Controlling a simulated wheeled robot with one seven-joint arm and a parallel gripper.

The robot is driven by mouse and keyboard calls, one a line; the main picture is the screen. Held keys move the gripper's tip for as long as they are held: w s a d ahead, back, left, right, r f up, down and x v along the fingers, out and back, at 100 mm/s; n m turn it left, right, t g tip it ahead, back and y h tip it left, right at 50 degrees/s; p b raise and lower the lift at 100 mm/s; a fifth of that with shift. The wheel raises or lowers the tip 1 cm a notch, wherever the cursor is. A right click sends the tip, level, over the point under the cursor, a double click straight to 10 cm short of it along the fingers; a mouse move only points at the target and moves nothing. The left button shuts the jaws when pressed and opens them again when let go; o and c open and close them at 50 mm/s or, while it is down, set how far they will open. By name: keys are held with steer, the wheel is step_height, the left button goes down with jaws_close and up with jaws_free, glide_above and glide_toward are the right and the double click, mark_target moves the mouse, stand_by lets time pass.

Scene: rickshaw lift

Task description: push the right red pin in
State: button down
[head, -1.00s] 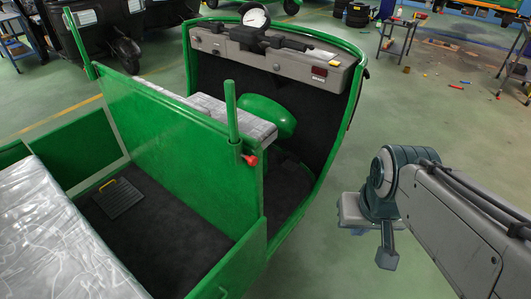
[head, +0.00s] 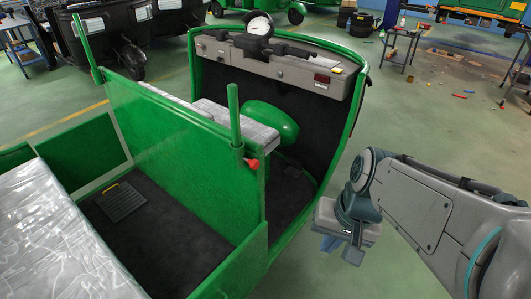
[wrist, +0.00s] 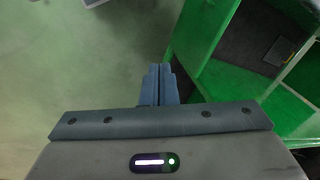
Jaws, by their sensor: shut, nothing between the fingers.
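The right red pin (head: 253,163) sticks out of the side of the green panel (head: 170,150), just below the upright green post (head: 234,115) at the panel's right end. The pin does not show in the wrist view. My gripper (head: 329,243) is to the right of the pin and lower in the head view, outside the rickshaw and apart from it. In the wrist view my gripper's two blue-grey fingers (wrist: 158,84) are together with nothing between them. Their tips point over the green floor, left of the rickshaw's green body (wrist: 197,45).
The rickshaw's cab has a grey dashboard (head: 270,65) and a green rounded seat part (head: 270,123). A silver-covered seat (head: 50,235) is at the left. Work tables (head: 400,45) stand far back right.

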mark_target(258, 165)
steer(key=w+a+f+m+y+b, duration=0.3)
steer(key=w+a+f+m+y, duration=0.2)
steer(key=a+m+y, duration=0.45)
steer(key=w+d+m+t+y+b, duration=0.2)
steer(key=w+d+m+t, duration=0.6)
steer(key=w+m+t, duration=0.2)
steer(key=w+m, duration=0.2)
steer(key=m, duration=0.1)
steer(key=shift+w+f+m, duration=0.3)
steer(key=shift+f+m, duration=0.05)
steer(key=shift+a+y, duration=0.1)
steer(key=shift+y, duration=0.15)
steer(key=p+x, duration=0.1)
steer(key=x, duration=1.3)
steer(key=shift+w, duration=0.1)
